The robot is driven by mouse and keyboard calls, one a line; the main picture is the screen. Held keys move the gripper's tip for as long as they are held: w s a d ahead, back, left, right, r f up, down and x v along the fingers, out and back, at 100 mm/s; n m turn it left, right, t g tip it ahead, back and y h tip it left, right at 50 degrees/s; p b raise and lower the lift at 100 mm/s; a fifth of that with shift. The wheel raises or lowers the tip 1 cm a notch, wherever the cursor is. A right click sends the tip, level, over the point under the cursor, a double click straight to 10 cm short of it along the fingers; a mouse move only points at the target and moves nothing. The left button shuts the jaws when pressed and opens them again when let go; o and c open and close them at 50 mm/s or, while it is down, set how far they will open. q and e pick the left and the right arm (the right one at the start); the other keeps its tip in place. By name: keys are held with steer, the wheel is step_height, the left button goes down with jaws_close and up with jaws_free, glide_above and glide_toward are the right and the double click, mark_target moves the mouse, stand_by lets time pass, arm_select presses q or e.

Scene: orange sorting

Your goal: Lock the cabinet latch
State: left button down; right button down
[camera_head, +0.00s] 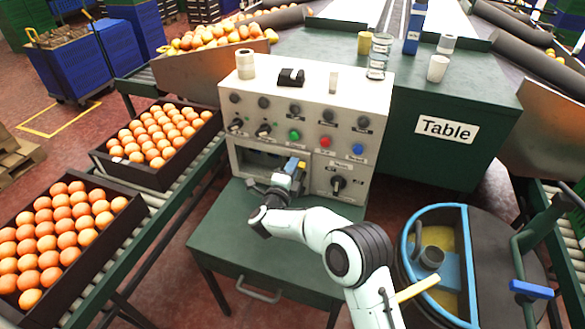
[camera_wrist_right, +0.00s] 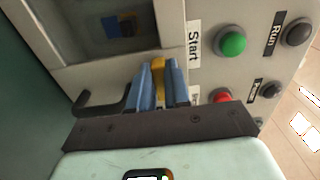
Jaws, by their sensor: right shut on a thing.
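The cabinet (camera_head: 375,105) is a pale control box with knobs and coloured buttons. Its glazed door or window (camera_head: 262,158) is at the lower left. My right gripper (camera_head: 292,170) is at that window's right edge. In the right wrist view, its blue fingers (camera_wrist_right: 160,85) are shut around a narrow yellow piece (camera_wrist_right: 158,66), which seems to be part of the cabinet latch. A black hooked bar (camera_wrist_right: 95,101) reaches to the fingers from the left. The fingers hide how it joins the yellow piece, and the latch's position cannot be told. My left gripper is not in view.
A green button (camera_wrist_right: 232,40) and a red button (camera_wrist_right: 222,95) are close beside the fingers. A black rotary knob (camera_head: 338,183) is right of my gripper. Small items, including a white roll (camera_head: 245,63), stand on the cabinet. Orange crates (camera_head: 165,178) are at left.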

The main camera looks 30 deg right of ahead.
steer(key=c, duration=1.1)
jaws_free()
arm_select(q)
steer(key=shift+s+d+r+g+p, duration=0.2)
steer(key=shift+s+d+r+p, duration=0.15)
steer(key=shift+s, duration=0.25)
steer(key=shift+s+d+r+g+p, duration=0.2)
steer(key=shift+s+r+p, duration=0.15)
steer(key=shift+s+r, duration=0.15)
arm_select(e)
steer(key=v, duration=1.3)
steer(key=shift+s+a, duration=0.15)
